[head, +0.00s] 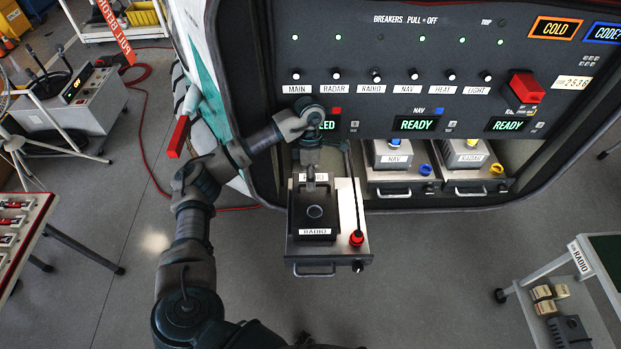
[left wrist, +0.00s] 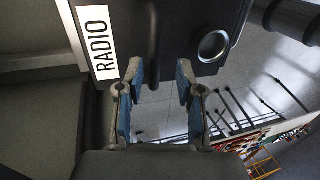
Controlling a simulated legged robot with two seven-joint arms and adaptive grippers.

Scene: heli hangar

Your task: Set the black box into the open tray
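The black box (head: 314,212) labelled RADIO is at the pulled-out metal tray (head: 346,205) below the breaker panel's left end. It looks level; I cannot tell whether it is fully seated. My left gripper (head: 311,184) is over the back part of the box. In the left wrist view, the fingers of my left gripper (left wrist: 158,85) are apart, with the box's dark handle (left wrist: 152,42) between their tips and a visible gap at the right finger. My right gripper is not in view.
Two grey boxes, NAV (head: 394,155) and HEAT or similar (head: 467,155), sit in bays to the right. The breaker panel (head: 420,60) overhangs the tray. A cart (head: 550,268) stands at lower right, and a tool table (head: 20,225) at left. Floor in front is clear.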

